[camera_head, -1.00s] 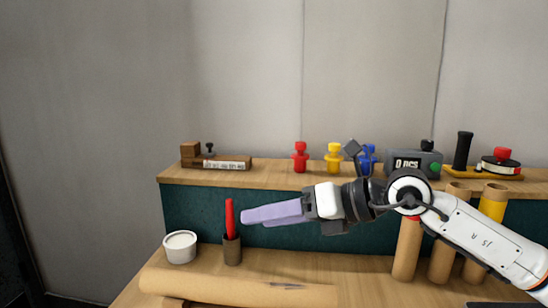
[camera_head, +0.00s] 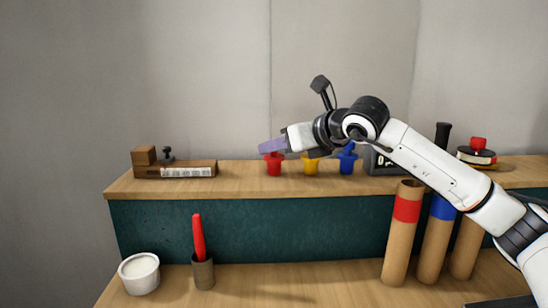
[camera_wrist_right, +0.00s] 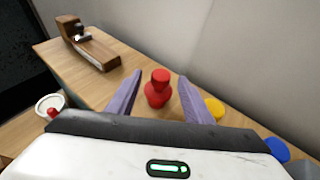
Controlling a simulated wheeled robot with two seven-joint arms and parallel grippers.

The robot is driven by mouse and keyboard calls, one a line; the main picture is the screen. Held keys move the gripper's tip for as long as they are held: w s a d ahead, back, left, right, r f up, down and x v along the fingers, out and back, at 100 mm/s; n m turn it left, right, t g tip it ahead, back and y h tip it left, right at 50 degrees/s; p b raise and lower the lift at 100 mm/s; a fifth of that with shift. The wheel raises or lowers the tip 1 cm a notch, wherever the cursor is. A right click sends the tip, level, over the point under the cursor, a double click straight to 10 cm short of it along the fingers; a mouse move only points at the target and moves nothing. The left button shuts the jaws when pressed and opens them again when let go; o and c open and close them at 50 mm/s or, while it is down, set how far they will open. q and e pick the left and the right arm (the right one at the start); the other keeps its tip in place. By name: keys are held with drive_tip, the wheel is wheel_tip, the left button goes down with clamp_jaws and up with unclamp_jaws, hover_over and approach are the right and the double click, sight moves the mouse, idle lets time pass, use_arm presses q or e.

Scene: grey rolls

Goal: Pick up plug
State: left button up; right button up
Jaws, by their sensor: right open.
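Three plugs stand on the raised shelf: a red plug (camera_head: 273,169), a yellow plug (camera_head: 311,168) and a blue plug (camera_head: 347,164). In the right wrist view the red plug (camera_wrist_right: 158,92) stands upright between the spread purple fingers of the gripper (camera_wrist_right: 160,80), with gaps on both sides. The yellow plug (camera_wrist_right: 215,108) is partly behind the right finger, and the blue plug (camera_wrist_right: 278,149) is at lower right. My left gripper is out of view.
A wooden block with a label (camera_head: 176,171) is on the shelf at left. Below are a white cup (camera_head: 139,273), a holder with a red item (camera_head: 203,272) and several cardboard tubes (camera_head: 398,255). A grey box (camera_head: 382,163) stands behind my right arm.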

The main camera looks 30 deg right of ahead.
drive_tip(key=shift+x, duration=1.45)
drive_tip(key=shift+r, duration=0.1)
drive_tip(key=c, duration=1.1)
